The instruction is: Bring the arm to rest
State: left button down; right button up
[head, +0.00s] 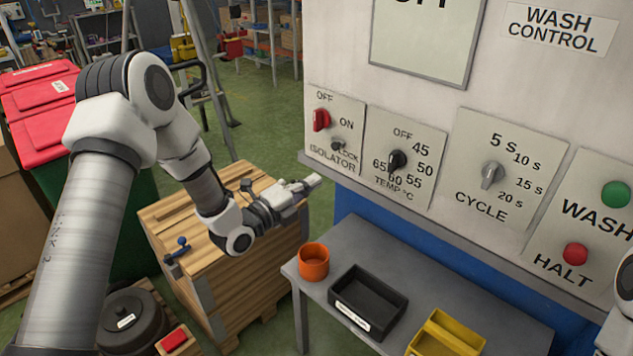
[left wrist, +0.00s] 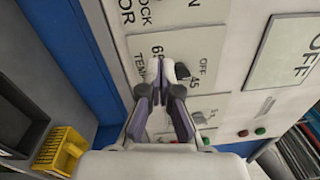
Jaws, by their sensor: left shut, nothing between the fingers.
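My left arm comes in from the left in the head view. Its gripper (head: 308,185) is shut and empty, beside the lower left part of the white wash control panel (head: 345,65). In the left wrist view the fingers (left wrist: 162,72) point toward the panel, with the dark temperature knob (left wrist: 182,70) just beyond them. In the head view the temperature knob (head: 397,160) stands clear to the right of the gripper, and the red isolator knob (head: 321,119) is above it. Only a white piece of my right arm shows at the right edge; its gripper is out of view.
The grey cycle knob (head: 492,175), green wash button (head: 615,194) and red halt button (head: 575,254) are further right. Below, a grey table (head: 305,290) bears an orange cup (head: 313,262), a black tray (head: 345,315) and a yellow bin (head: 450,335). A wooden crate (head: 170,215) stands under my left arm.

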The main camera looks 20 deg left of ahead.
pick_arm(q)
jog(key=s+d+f+n+g+y, duration=0.15)
jog(key=s+f, duration=0.25)
jog(key=f, duration=0.4)
jog(key=s+d+f+n+g, duration=0.1)
jog(key=s+d+f+g, duration=0.15)
jog(key=s+f, duration=0.4)
jog(key=s+d+f+n+g+y, duration=0.1)
jog(key=s+d+f+n+g, duration=0.15)
jog(key=f, duration=0.65)
jog(key=s+a+f+n+g+y, duration=0.1)
jog(key=s+f+n+g, duration=0.1)
jog(key=s+n, duration=0.4)
jog(key=s+a+f+n+g+y, duration=0.2)
jog(key=s+n+g, duration=0.3)
jog(key=s, duration=0.5)
jog(key=s+a+f+n+g+y, duration=0.1)
jog(key=s+a+f+n+g, duration=0.1)
jog(key=s+n, duration=0.6)
jog(key=shift+s+f+n+g, duration=0.15)
jog(key=shift+f+n+g, duration=0.15)
jog(key=shift+f+g, duration=0.55)
pick_arm(e)
jog(key=shift+w+a, duration=0.1)
jog(key=shift+w, duration=0.05)
pick_arm(q)
jog(key=shift+f, duration=0.1)
pick_arm(e)
jog(key=shift+c, duration=0.3)
